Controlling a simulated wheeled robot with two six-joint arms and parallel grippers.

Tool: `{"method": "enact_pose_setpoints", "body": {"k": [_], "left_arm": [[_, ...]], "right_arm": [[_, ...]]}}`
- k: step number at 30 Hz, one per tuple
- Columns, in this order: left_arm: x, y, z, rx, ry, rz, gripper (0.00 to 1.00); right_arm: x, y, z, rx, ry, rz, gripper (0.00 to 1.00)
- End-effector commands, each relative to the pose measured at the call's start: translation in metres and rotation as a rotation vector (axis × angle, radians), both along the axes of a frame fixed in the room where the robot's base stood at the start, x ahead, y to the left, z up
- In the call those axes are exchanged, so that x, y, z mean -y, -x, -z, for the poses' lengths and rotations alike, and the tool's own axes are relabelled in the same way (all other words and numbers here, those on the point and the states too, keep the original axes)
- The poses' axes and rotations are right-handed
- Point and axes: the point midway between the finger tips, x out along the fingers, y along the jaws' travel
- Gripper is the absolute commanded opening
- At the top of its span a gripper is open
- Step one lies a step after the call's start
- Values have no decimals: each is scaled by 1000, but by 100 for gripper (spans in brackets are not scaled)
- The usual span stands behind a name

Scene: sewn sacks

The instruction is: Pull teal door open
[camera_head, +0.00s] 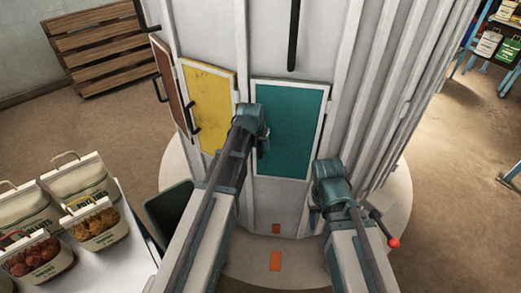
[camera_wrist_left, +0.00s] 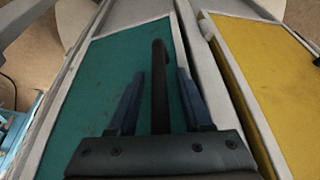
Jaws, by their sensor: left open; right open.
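The teal door (camera_head: 300,130) is set in the pale cabinet and looks closed, flush in its light frame. It also fills the left of the left wrist view (camera_wrist_left: 95,85). Its dark bar handle (camera_wrist_left: 160,75) stands between the two fingers of my left gripper (camera_wrist_left: 158,98), which is open around it with gaps on both sides. In the head view my left gripper (camera_head: 263,145) is at the door's left edge, and its wrist hides the handle. My right gripper (camera_head: 314,214) is open and empty, low and right of the teal door.
A yellow door (camera_head: 212,95) with a dark handle (camera_head: 193,117) is left of the teal one, then a brown door (camera_head: 172,85). A white table (camera_head: 105,265) with produce sacks stands at lower left, beside a dark green bin (camera_head: 172,208). A red-knobbed lever (camera_head: 393,242) is at right.

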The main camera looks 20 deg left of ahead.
Motion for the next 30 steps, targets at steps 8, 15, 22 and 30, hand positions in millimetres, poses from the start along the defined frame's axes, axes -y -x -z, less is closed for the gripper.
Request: {"method": "enact_pose_setpoints", "body": {"k": [8, 15, 22, 30], "left_arm": [[0, 0, 0, 0, 0, 0, 46], [0, 0, 0, 0, 0, 0, 3], [0, 0, 0, 0, 0, 0, 0], [0, 0, 0, 0, 0, 0, 0]], "right_arm": [[0, 0, 0, 0, 0, 0, 50], [0, 0, 0, 0, 0, 0, 50], [0, 0, 0, 0, 0, 0, 50], [0, 0, 0, 0, 0, 0, 50]]}}
